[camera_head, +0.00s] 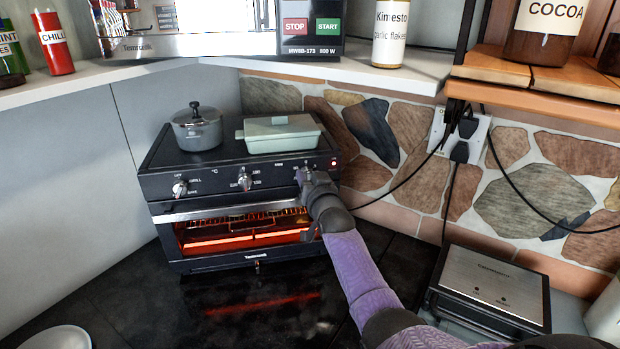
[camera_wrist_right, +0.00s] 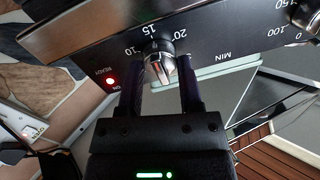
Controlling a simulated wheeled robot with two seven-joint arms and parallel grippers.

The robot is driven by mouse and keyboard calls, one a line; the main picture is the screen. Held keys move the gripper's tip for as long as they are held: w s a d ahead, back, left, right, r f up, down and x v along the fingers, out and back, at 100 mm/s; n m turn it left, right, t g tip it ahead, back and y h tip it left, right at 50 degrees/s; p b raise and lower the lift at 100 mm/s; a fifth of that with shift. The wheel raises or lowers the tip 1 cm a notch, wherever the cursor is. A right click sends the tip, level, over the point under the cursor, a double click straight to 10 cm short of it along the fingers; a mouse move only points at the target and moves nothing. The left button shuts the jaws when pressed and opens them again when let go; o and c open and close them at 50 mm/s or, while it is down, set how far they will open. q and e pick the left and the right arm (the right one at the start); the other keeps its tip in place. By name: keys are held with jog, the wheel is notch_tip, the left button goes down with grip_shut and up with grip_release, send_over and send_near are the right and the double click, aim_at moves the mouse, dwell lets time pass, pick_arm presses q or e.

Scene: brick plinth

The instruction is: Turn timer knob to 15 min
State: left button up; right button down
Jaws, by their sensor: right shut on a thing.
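The toaster oven (camera_head: 230,262) stands in the corner with its heating elements glowing orange. The timer knob (camera_wrist_right: 160,68), silvery with a dark base, is on the right of its front panel. In the wrist view the marks 15, 20 and 10 and the word MIN show around it; I cannot tell exactly where its pointer stands. My right gripper (camera_wrist_right: 161,75) is shut on the knob, one dark finger on each side. In the head view the right gripper (camera_head: 305,178) reaches the panel and mostly hides the knob. My left gripper is out of view.
A grey pot (camera_head: 198,131) and a pale green lidded dish (camera_head: 280,134) stand on the oven. A red lamp (camera_wrist_right: 110,81) glows near the knob. Black cables hang from the wall socket (camera_head: 458,135) at right. A microwave (camera_head: 220,44) stands on the shelf above.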

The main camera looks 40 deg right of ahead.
jog(key=shift+c, duration=1.3)
grip_release()
jog(key=shift+s+a, duration=0.15)
jog(key=p+v, duration=0.2)
jog(key=v, duration=0.7)
jog(key=shift+s, duration=0.25)
